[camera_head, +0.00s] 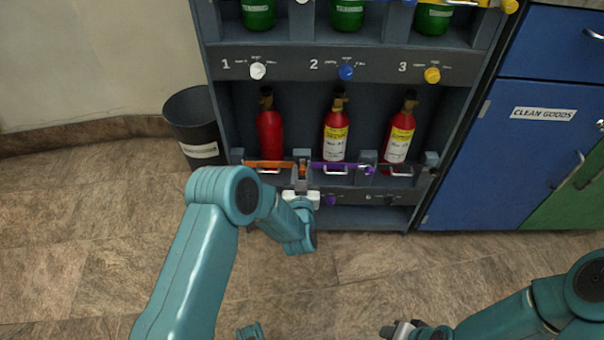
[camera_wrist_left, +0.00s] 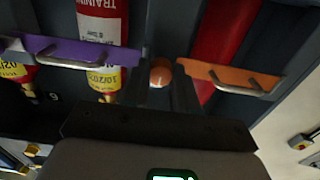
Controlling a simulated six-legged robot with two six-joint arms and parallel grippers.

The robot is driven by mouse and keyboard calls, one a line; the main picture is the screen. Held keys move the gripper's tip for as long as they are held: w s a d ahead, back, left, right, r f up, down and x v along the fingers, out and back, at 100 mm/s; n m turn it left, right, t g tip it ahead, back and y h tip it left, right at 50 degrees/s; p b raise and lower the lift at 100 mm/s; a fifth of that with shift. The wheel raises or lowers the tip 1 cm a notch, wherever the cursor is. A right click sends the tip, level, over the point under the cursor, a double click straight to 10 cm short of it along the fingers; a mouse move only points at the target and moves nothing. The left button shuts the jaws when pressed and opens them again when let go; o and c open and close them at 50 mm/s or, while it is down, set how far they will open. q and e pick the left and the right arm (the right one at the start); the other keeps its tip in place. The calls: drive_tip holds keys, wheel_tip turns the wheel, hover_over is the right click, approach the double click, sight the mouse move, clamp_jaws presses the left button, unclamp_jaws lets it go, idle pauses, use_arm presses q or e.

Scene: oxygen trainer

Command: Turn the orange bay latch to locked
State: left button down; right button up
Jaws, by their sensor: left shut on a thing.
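The orange latch knob (camera_wrist_left: 160,73) shows between the fingers of my left gripper (camera_wrist_left: 166,88) in the left wrist view. The gripper is shut on it. In the head view my left gripper (camera_head: 302,184) is at the front of the rack, just right of the orange bar (camera_head: 268,164), and covers most of the latch. The orange bar, with its metal handle, crosses the left bay in front of a red cylinder (camera_head: 269,132). The latch's turn angle cannot be read. My right gripper (camera_head: 398,330) is at the bottom edge, far from the rack; its jaws are unclear.
A purple bar (camera_head: 343,168) with a purple knob (camera_head: 331,200) is close on the right of my left gripper. More red cylinders stand behind. A dark bin (camera_head: 193,122) stands left of the rack, a blue cabinet (camera_head: 510,150) right. The floor in front is clear.

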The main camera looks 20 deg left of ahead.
use_arm(q)
drive_tip(key=shift+s+a+f+n, duration=0.1)
drive_tip(key=shift+f+n, duration=0.05)
drive_tip(key=shift+n, duration=4.3)
drive_tip(key=shift+f+n, duration=0.1)
drive_tip(key=shift+n, duration=4.35)
drive_tip(key=c, duration=0.9)
unclamp_jaws()
drive_tip(key=shift+r, duration=0.1)
